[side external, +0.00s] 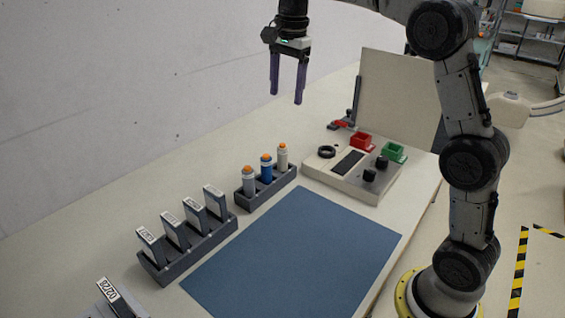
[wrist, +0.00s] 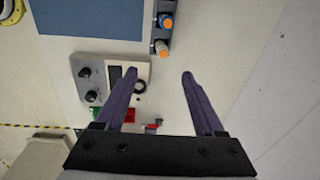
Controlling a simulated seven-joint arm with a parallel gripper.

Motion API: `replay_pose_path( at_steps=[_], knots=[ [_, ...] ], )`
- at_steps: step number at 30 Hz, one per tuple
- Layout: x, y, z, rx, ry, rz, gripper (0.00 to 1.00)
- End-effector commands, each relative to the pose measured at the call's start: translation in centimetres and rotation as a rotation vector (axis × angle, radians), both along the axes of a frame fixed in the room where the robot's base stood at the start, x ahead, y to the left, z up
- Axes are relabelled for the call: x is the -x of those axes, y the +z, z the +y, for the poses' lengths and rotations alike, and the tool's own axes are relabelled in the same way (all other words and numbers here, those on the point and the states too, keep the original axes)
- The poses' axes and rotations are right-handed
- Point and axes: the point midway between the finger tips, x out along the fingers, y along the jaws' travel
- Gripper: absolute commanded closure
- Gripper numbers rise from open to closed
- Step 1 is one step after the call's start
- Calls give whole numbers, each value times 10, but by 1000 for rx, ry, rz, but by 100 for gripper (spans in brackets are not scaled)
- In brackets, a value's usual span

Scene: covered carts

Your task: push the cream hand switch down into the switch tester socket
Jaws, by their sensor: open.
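The cream hand switch (side external: 283,157) with an orange top stands upright at the right end of a dark rack (side external: 248,203). In the wrist view, the cream switch (wrist: 161,48) shows end-on, just ahead of the fingertips. The switch tester (side external: 352,178) is a cream box on the table, right of the rack. A black ring (side external: 326,151) on its top looks like the socket; it also shows in the wrist view (wrist: 139,88) beside the left finger. My gripper (side external: 286,98) is open and empty, high above the rack, its purple fingers pointing down.
Blue (side external: 266,168) and grey (side external: 248,180) switches share the rack. A second rack (side external: 188,246) holds several labelled dark blocks. Red (side external: 361,141) and green (side external: 394,152) bins stand behind the tester, before an upright panel (side external: 396,95). The blue mat (side external: 295,252) is clear.

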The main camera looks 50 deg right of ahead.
Motion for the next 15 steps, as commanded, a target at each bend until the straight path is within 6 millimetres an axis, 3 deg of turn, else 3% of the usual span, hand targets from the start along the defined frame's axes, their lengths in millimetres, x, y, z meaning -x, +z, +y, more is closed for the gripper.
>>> replay_pose_path(
  at_steps=[1, 4, 15],
  knots=[
    [-13, -15, -7, -4, -9, 22, 29],
    [-25, -37, -16, -10, -22, 58, 29],
    [-26, -92, -23, -19, -34, 102, 29]
  ],
)
